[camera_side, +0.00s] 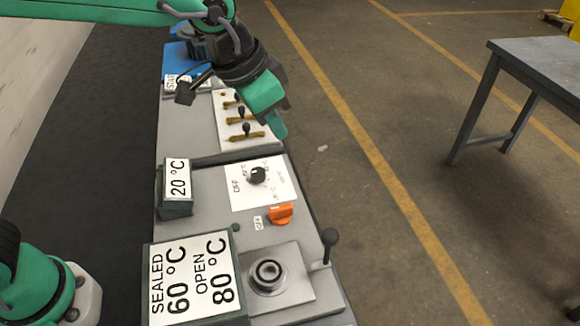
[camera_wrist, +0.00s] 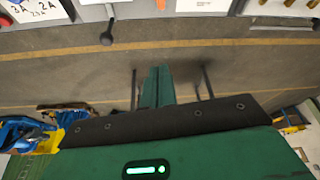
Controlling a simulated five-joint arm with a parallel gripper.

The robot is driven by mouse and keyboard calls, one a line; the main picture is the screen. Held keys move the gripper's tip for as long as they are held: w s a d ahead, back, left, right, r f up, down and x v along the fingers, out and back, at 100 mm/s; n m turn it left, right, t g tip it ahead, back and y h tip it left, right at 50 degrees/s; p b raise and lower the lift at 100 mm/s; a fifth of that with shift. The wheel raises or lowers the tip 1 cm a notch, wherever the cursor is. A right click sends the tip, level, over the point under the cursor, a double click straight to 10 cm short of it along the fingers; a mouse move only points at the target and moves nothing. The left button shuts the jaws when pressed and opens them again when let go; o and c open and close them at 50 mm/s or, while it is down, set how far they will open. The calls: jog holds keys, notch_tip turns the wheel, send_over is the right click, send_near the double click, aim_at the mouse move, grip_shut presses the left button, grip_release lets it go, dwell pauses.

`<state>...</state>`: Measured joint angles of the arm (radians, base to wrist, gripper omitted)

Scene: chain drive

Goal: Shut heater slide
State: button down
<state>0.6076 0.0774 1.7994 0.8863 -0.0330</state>
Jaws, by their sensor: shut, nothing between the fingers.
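Several brass slides with black knobs (camera_side: 240,115) sit on a white plate on the long grey bench in the side view. Their labels are too small to read, so I cannot tell which one is the heater slide. Brass pieces (camera_wrist: 268,21) also show at the top right of the wrist view. My gripper (camera_side: 278,130) is shut and empty, at the right edge of the slide plate in the picture. In the wrist view its green fingers (camera_wrist: 157,86) are together, with floor behind them. I cannot tell whether it touches a slide.
Nearer on the bench are a 20 °C display (camera_side: 177,180), a black dial (camera_side: 258,175), an orange knob (camera_side: 281,213), a round ring fitting (camera_side: 268,275), a black-knobbed lever (camera_side: 329,240) and a temperature sign (camera_side: 192,280). A grey table (camera_side: 545,60) stands right, across open floor.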

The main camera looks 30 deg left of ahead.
jog(key=d+f+m, duration=0.1)
jog(key=d+f, duration=0.1)
jog(key=d, duration=0.5)
jog(key=s+d+f+m+g, duration=0.1)
jog(key=d+f, duration=0.2)
jog(key=d, duration=0.4)
jog(key=shift+d, duration=0.2)
jog(key=shift+f, duration=0.2)
notch_tip(320, 180, down, 9)
jog(key=shift+s+a, duration=0.25)
jog(key=shift+a, duration=0.05)
jog(key=shift+s, duration=0.1)
dwell(0.3)
jog(key=s+a, duration=0.9)
jog(key=shift+s+a, duration=0.1)
jog(key=shift+a, duration=0.05)
jog(key=shift+s+a+f, duration=0.15)
jog(key=shift+s+a, duration=0.3)
jog(key=shift+a, duration=0.05)
